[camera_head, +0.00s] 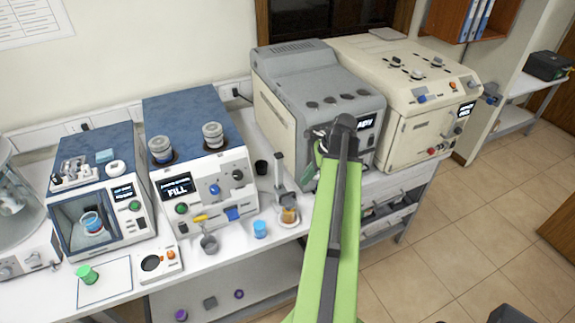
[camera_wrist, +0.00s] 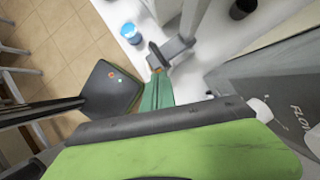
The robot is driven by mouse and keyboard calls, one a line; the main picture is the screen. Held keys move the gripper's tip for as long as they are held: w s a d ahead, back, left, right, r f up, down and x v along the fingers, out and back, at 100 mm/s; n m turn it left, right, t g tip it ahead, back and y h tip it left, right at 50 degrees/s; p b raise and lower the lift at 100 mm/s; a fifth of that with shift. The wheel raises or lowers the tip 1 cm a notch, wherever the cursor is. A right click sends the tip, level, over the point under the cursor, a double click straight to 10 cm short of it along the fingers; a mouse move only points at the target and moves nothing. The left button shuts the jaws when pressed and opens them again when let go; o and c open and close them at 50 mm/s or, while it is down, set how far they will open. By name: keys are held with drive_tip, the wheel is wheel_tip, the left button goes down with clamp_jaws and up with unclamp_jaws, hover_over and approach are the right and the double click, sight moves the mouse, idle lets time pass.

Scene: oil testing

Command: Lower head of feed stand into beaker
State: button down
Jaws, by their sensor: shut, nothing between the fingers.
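The feed stand (camera_head: 279,172) is a slim grey upright post with a dark head low at its front. A beaker of amber liquid (camera_head: 289,216) stands just in front of it, close under the head. I cannot tell whether the head is inside the beaker. My gripper (camera_head: 309,183) is shut and empty, just right of the stand. In the wrist view my green fingers (camera_wrist: 158,92) point at the grey stand (camera_wrist: 178,47), very near its head. Contact cannot be told. The beaker is mostly hidden there.
A blue cup (camera_head: 260,229) stands left of the beaker, and a grey cup (camera_head: 209,243) farther left. A small black cup (camera_head: 261,167) stands behind. The FILL machine (camera_head: 200,160) is to the left, and a grey machine (camera_head: 318,95) rises behind my arm.

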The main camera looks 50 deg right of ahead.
drive_tip(key=p+v, duration=1)
drive_tip(key=v, duration=0.3)
drive_tip(key=shift+a, duration=0.1)
